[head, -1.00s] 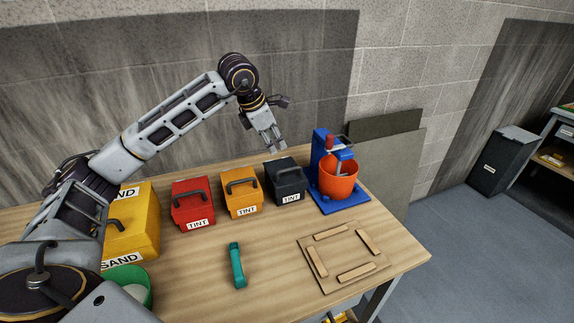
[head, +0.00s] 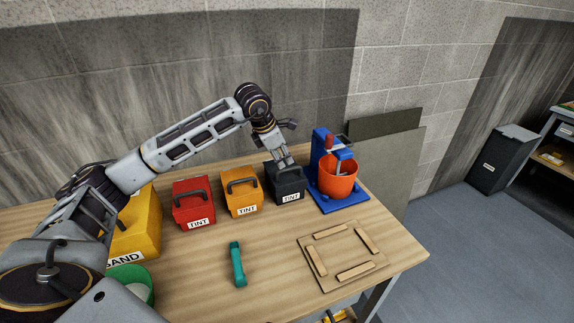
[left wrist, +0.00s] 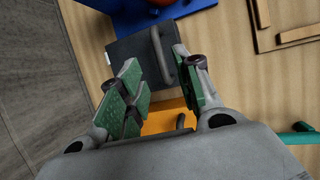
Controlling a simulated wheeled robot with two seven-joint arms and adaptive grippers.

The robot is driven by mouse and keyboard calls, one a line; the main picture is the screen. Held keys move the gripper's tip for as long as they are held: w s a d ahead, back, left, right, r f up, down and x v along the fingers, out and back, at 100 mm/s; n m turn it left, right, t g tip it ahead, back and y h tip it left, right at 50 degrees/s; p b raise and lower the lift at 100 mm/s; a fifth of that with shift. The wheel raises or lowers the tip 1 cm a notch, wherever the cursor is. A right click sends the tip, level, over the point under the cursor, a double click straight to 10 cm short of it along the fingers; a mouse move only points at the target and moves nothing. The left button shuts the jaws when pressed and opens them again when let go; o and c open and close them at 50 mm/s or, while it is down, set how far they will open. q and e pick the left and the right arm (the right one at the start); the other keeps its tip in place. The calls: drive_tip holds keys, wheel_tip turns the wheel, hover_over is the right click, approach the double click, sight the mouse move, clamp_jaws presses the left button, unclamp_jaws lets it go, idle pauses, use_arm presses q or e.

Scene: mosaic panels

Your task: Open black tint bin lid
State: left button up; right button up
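The black tint bin (head: 289,188) stands on the table with its lid down, between the orange tint bin (head: 241,197) and the blue mixer stand. In the left wrist view its dark lid (left wrist: 130,45) and upright handle (left wrist: 161,57) show. My left gripper (head: 286,164) is just above the black bin's lid. In the left wrist view the fingers of my left gripper (left wrist: 167,75) are spread apart, with the handle between or just beyond their tips. Contact with the handle cannot be told. My right gripper is not in view.
A blue mixer stand (head: 322,150) with an orange bucket (head: 338,180) is close to the black bin's right. The red tint bin (head: 193,203) and yellow sand bin (head: 140,225) are to the left. A teal handled tool (head: 237,264) and framed wooden panel (head: 314,279) lie in front.

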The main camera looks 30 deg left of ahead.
sight(287, 170)
use_arm(q)
drive_tip(key=shift+p+x, duration=0.4)
drive_tip(key=shift+x, duration=2.65)
clamp_jaws()
